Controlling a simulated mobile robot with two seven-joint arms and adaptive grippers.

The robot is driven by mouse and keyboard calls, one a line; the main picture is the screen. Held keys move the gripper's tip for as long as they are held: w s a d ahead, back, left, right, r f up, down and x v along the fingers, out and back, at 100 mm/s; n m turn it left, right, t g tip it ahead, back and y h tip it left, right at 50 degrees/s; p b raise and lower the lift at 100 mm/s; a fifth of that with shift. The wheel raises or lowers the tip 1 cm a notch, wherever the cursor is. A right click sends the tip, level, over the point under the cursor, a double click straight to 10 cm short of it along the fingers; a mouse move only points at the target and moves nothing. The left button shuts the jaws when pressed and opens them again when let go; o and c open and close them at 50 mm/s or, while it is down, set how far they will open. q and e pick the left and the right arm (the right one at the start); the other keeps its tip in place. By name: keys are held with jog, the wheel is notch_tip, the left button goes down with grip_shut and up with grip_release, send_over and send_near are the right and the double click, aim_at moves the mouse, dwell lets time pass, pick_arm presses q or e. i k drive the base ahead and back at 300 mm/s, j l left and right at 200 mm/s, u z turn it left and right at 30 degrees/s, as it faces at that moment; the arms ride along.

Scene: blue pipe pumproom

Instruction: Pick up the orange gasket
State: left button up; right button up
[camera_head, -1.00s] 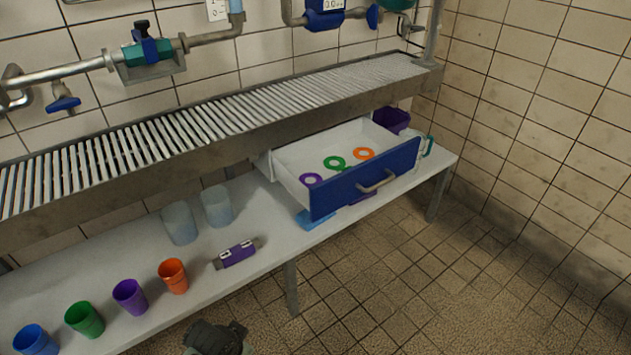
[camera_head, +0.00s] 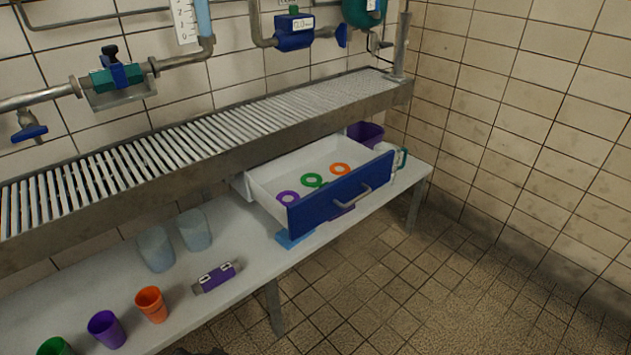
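Only a dark sliver, apparently the top of my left gripper (camera_head: 198,351), shows at the bottom edge, far from the drawer. Its fingers are hidden, so I cannot tell its opening. My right gripper is not in view.
The drawer hangs under a slatted metal rack (camera_head: 170,155) above a white bench (camera_head: 240,250). Orange (camera_head: 151,304), purple (camera_head: 106,329) and green (camera_head: 55,347) cups, two clear cups (camera_head: 155,249) and a purple device (camera_head: 217,277) stand or lie on the bench. The tiled floor at right is clear.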

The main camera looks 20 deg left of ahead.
aim_at(333, 168)
jog(key=i+l+u, duration=0.2)
jog(key=u, duration=0.3)
jog(key=i+l+u, duration=0.2)
jog(key=l+u, duration=0.15)
jog(key=u, duration=0.15)
jog(key=i+l+u, duration=0.1)
jog(key=l, duration=0.25)
jog(key=i+l+u, duration=0.1)
jog(key=l, duration=0.25)
jog(key=i+l+u, duration=0.15)
jog(key=l, duration=0.25)
jog(key=i+l, duration=0.1)
jog(key=l, duration=0.65)
jog(key=i+l+u, duration=0.1)
jog(key=l, duration=0.3)
jog(key=i, duration=0.05)
